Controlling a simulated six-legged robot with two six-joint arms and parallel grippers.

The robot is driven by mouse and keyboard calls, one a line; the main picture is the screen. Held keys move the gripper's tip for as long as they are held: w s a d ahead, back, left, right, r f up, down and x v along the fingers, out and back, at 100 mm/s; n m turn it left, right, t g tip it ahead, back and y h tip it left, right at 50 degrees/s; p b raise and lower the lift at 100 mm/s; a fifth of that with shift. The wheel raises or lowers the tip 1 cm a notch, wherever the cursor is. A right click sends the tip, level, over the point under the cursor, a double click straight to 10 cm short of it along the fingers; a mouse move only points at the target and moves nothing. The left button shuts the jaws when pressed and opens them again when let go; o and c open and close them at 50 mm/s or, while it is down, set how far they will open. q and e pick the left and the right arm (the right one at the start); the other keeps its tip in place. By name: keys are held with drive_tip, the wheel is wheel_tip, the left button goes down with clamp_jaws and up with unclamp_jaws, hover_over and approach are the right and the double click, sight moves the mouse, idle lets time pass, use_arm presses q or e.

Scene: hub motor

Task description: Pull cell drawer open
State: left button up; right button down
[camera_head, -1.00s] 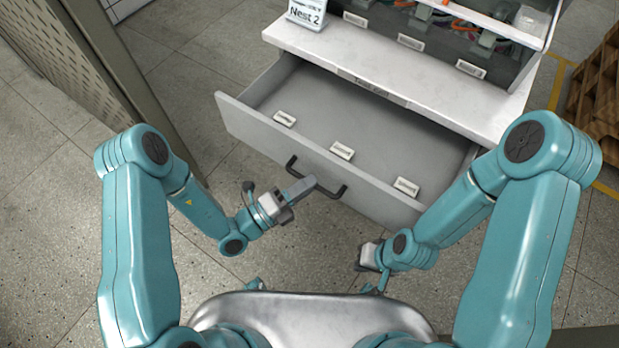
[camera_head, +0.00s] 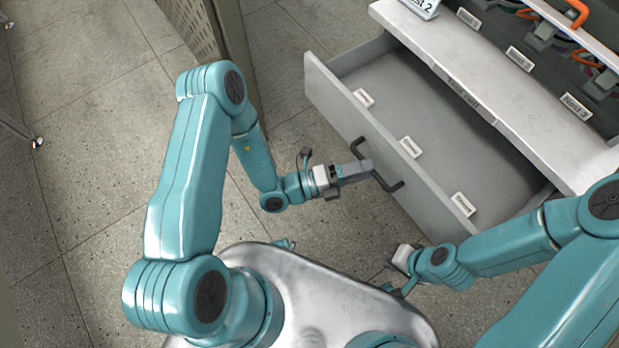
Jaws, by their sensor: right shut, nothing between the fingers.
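The grey cell drawer (camera_head: 440,135) stands well out from under the white worktop, and its inside looks empty. The fingertips hide that part of the bar. My right gripper (camera_head: 398,264) is shut and empty, low beside the near end of the drawer front, apart from the handle.
The white worktop (camera_head: 490,70) carries a Nest 2 sign (camera_head: 422,6) and labelled nests with cables. A perforated metal panel and post (camera_head: 232,70) stand left of the drawer. The tiled floor (camera_head: 90,110) at left is mostly clear.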

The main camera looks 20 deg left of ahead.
use_arm(q)
drive_tip(key=v, duration=1.5)
drive_tip(key=shift+a, duration=0.3)
drive_tip(key=shift+s, duration=0.1)
